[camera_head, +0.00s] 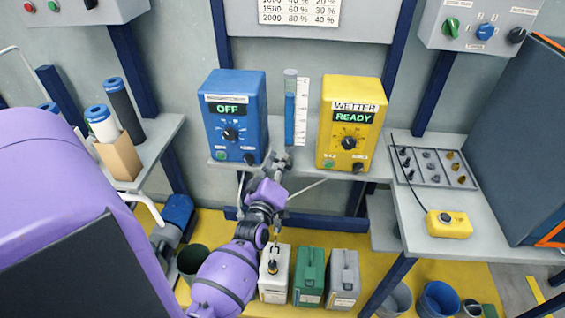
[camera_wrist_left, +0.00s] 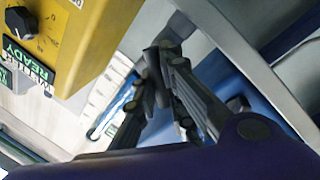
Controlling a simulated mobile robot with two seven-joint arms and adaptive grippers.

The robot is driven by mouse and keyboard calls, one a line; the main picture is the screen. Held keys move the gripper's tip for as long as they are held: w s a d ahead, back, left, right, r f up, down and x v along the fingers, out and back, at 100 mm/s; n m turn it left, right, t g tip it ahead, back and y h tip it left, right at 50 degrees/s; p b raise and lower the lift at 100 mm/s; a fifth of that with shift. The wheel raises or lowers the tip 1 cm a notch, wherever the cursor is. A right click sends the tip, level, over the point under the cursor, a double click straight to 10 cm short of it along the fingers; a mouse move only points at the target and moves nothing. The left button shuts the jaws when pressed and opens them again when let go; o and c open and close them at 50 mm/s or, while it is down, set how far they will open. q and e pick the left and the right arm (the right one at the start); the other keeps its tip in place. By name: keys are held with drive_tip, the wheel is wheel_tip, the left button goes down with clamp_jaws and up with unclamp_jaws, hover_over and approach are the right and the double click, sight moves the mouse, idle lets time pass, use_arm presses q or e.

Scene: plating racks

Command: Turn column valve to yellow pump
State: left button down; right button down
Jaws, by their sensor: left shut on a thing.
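The column (camera_head: 290,108) is a clear upright tube with blue liquid and a white scale. It stands between the blue pump (camera_head: 235,115), whose display reads OFF, and the yellow pump (camera_head: 350,122), labelled WETTER, whose display reads READY. My left gripper (camera_head: 280,160) is at the foot of the column, at the front edge of the shelf. In the left wrist view its fingers (camera_wrist_left: 165,62) are closed around a small dark part, which I take for the column valve. The fingers mostly hide the valve, so which way it points cannot be told. My right gripper is out of view.
White, green and grey canisters (camera_head: 310,275) stand on the yellow floor under the shelf. On the right, a bench (camera_head: 440,205) bears a tray of small parts and a yellow button box (camera_head: 448,223). A left shelf (camera_head: 160,140) holds filter cartridges.

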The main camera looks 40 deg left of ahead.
use_arm(q)
drive_tip(key=shift+f+n, duration=0.25)
drive_tip(key=shift+n, duration=0.45)
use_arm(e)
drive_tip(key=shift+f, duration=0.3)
use_arm(q)
drive_tip(key=shift+n, duration=0.4)
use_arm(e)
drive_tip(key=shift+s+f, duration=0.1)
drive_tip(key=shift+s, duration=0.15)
use_arm(q)
drive_tip(key=c, duration=1.8)
unclamp_jaws()
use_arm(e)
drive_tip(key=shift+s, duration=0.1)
use_arm(q)
drive_tip(key=shift+s, duration=0.2)
drive_tip(key=v, duration=1.1)
drive_tip(key=shift+s+d+f, duration=0.15)
drive_tip(key=shift+s+d, duration=0.05)
drive_tip(key=shift+s, duration=0.1)
